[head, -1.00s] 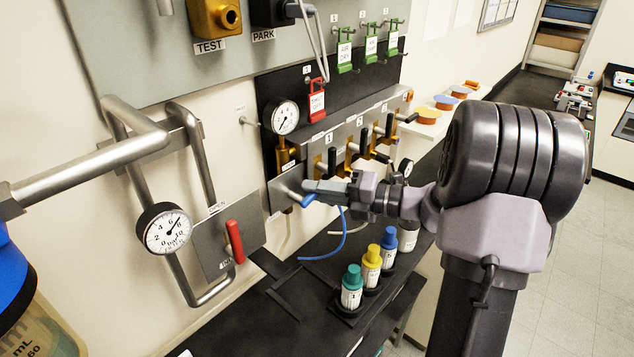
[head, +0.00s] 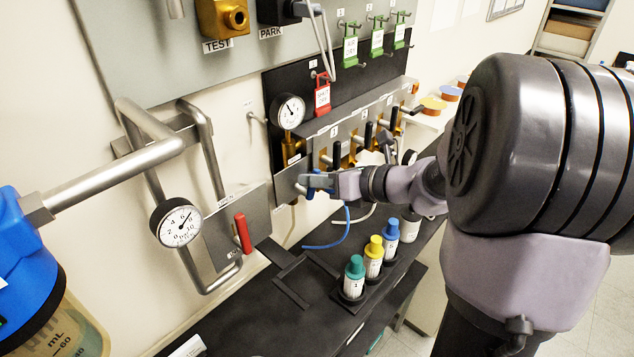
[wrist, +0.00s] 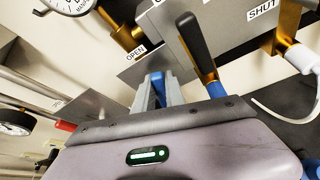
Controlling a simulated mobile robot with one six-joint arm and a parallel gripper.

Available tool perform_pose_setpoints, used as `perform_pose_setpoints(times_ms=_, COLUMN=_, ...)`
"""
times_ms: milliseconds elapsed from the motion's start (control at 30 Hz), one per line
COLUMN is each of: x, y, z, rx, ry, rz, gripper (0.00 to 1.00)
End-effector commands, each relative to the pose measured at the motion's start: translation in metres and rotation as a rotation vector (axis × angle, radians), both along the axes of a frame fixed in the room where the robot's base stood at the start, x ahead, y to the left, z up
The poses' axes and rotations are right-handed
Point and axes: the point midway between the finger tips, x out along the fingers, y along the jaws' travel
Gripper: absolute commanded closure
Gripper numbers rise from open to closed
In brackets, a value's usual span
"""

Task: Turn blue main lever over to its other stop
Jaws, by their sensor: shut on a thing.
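The blue main lever (head: 310,193) is on the grey metal plate (head: 286,184) at the left end of the valve manifold. My gripper (head: 316,183) reaches it from the right and is shut on it. In the wrist view the lever's blue (wrist: 157,88) shows between my two grey fingers (wrist: 156,94). My gripper hides most of the lever and its pivot, so its exact angle is hard to tell. An OPEN label (wrist: 135,51) is just beyond the fingers, and a SHUT label (wrist: 263,9) is to the right.
Black-handled brass valves (head: 337,155) stand close right of my gripper. A round gauge (head: 290,110) is above. A blue hose (head: 346,225) hangs below, over the black bench with capped bottles (head: 353,277). A red lever (head: 243,233) and pipes are left.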

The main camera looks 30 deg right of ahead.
Motion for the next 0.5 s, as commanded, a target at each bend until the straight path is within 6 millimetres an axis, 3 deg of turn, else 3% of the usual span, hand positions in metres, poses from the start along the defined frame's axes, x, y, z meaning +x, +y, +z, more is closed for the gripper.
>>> perform_pose_setpoints(times_ms=500, x=-0.0036, y=0.0112, z=0.0015, rx=-0.300, ry=-0.113, rz=-0.001, gripper=1.00)
